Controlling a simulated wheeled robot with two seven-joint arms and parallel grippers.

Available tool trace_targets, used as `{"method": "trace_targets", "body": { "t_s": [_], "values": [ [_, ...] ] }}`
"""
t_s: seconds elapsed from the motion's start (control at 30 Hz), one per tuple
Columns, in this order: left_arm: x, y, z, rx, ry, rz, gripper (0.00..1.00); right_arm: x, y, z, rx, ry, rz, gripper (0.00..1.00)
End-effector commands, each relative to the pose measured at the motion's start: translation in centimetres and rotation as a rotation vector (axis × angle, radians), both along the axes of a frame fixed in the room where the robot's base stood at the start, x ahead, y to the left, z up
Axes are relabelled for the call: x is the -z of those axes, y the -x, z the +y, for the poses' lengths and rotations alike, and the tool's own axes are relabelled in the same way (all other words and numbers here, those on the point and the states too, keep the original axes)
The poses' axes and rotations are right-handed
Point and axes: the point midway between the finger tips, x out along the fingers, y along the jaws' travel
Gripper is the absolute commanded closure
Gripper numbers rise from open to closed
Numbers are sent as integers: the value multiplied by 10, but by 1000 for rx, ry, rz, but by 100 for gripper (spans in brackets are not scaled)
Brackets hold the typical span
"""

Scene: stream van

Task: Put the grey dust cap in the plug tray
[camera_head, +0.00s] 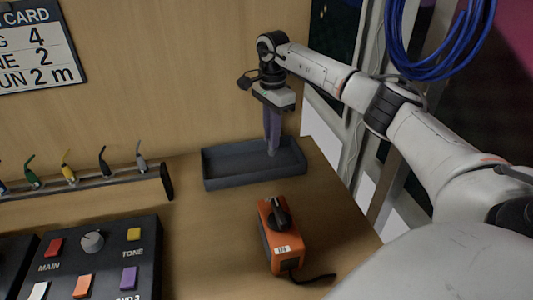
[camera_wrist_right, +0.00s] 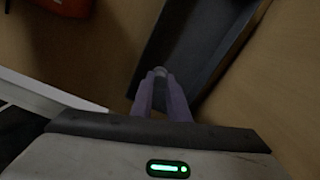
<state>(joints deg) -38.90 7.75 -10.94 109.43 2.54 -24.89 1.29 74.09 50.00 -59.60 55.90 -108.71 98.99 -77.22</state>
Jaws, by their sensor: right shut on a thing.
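My right gripper (camera_head: 272,146) points down over the dark grey plug tray (camera_head: 228,181), with its purple fingertips low inside the tray's right half. The fingers are shut on a small grey thing at their tips, the grey dust cap (camera_head: 272,153). I cannot tell whether the cap touches the tray floor. My left gripper is in neither view.
An orange box with a black knob (camera_head: 280,236) stands in front of the tray, its cable running right. A rail with several coloured plugs (camera_head: 90,184) is at the left, with a black control panel (camera_head: 95,262) in front. Blue cable (camera_head: 435,50) hangs at upper right.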

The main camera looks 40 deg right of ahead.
Motion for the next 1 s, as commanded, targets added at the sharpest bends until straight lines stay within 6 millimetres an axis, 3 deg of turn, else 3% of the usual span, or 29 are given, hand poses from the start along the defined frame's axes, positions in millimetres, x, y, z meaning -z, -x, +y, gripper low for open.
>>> {"method": "trace_targets", "body": {
  "t_s": [0.43, 0.83, 0.87, 0.9, 1.0],
  "values": [
    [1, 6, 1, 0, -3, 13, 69, 50, 0, 1, -4, 0, 0, 100],
    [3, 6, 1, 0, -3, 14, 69, 57, 0, 1, -4, 0, -1, 100],
    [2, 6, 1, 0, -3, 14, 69, 56, 0, 1, -4, 0, -2, 82],
    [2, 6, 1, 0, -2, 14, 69, 56, 0, 1, -4, 0, -2, 75],
    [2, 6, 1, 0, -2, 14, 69, 56, 0, 1, -4, 0, -1, 67]
  ]
}}
